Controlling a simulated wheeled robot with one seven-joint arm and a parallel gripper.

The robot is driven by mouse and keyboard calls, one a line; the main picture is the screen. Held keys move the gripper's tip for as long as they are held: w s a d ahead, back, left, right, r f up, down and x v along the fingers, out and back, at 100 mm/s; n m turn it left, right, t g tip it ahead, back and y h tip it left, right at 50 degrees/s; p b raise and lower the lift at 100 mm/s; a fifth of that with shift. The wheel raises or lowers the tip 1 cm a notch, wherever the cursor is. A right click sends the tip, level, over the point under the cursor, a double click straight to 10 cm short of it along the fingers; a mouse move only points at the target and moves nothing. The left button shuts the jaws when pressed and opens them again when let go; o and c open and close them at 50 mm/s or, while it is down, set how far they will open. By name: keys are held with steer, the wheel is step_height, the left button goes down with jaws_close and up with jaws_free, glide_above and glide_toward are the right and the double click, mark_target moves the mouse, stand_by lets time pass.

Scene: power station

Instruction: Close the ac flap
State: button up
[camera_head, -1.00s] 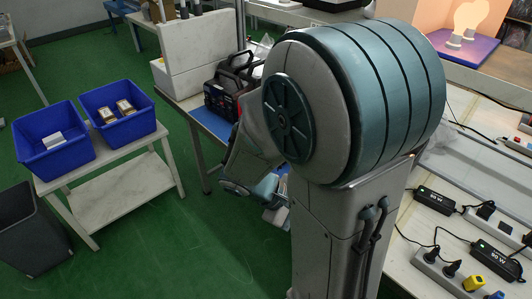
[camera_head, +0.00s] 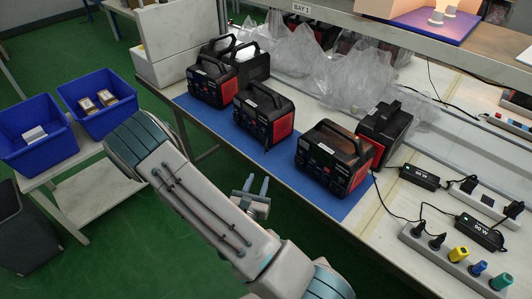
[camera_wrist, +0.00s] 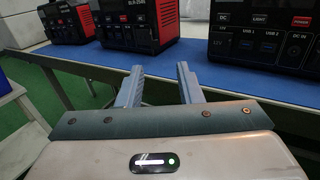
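My gripper (camera_head: 257,186) is open and empty, in front of the table edge, apart from the stations. In the wrist view its two fingers (camera_wrist: 158,88) are spread and point toward the mat. There the middle station (camera_wrist: 140,26) is ahead, and a nearer station (camera_wrist: 262,36) with DC and USB ports is at right.
Chargers (camera_head: 431,177) and a power strip (camera_head: 450,262) with plugs lie at right. Clear plastic wrapping (camera_head: 305,58) lies behind the stations. Two blue bins (camera_head: 100,98) sit on a side table at left. Open floor lies below my gripper.

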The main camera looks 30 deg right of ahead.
mark_target(267, 150)
steer(key=shift+n+y, duration=0.3)
steer(key=x, duration=0.6)
steer(key=p+x, duration=0.1)
steer(key=x, duration=0.6)
steer(key=shift+w+f, duration=0.25)
steer(key=shift+w, duration=0.2)
